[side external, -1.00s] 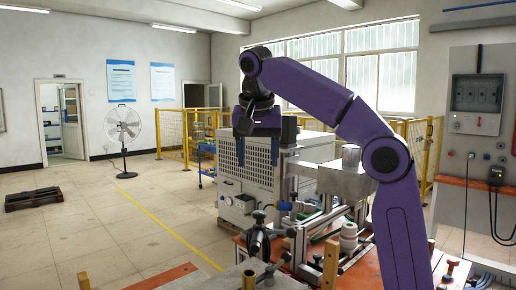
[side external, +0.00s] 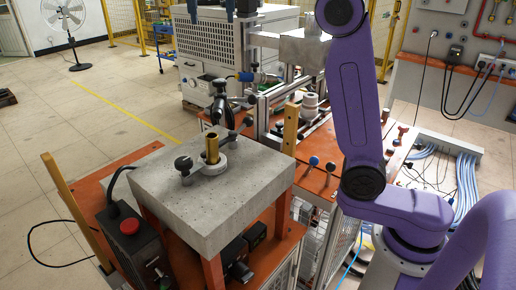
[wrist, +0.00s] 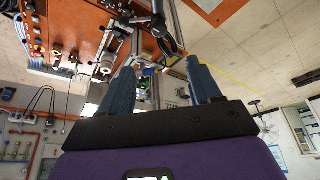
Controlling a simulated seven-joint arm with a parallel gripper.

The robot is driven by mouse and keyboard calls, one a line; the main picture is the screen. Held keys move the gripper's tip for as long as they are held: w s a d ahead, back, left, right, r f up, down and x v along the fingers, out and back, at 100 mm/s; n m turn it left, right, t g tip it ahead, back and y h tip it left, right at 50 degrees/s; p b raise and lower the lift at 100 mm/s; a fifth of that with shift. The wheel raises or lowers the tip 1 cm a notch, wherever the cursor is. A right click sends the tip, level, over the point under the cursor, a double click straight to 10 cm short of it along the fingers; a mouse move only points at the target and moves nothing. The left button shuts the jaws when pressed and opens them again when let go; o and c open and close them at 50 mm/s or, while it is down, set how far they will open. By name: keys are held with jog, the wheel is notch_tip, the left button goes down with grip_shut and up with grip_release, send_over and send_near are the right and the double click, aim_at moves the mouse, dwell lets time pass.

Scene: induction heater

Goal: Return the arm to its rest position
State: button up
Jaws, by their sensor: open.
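My gripper (wrist: 160,78) is open in the wrist view, with its two blue fingers spread and nothing between them. In the side external view only my gripper's fingertips (side external: 211,10) show at the top edge, in front of the white vented cabinet (side external: 205,50). They are high above and behind the grey block table. The rest of my gripper and the upper part of my arm are cut off by that view's top edge. A brass cylinder (side external: 212,148) stands upright in a round holder on the grey block (side external: 235,195), apart from my gripper.
Clamps with black knobs (side external: 183,165) flank the holder. A black box with a red button (side external: 129,228) stands at the front left. A metal frame (side external: 250,60) rises near my fingertips. An orange bench (side external: 318,180) carries small fittings. The tiled floor at left is mostly clear.

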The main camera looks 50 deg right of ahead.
jog(key=s+f+n+y, duration=0.1)
jog(key=s+f+n, duration=0.3)
jog(key=s+f, duration=0.1)
jog(key=s+f+n+g, duration=0.1)
jog(key=s+f+n, duration=0.4)
jog(key=f, duration=0.3)
jog(key=s+f+n+g+y, duration=0.1)
jog(key=s+f+n, duration=0.4)
jog(key=f, duration=0.2)
jog(key=shift+s+a+y, duration=0.15)
jog(key=shift+y, duration=0.15)
jog(key=s+d+f+n, duration=0.1)
jog(key=s+f+n, duration=0.2)
jog(key=s+f, duration=0.2)
jog(key=s+d+f+n+g+y, duration=0.1)
jog(key=s+f+n, duration=0.3)
jog(key=s, duration=0.5)
jog(key=shift+s+d+f+n, duration=0.35)
jog(key=shift+d+f, duration=0.4)
jog(key=shift+f, duration=0.3)
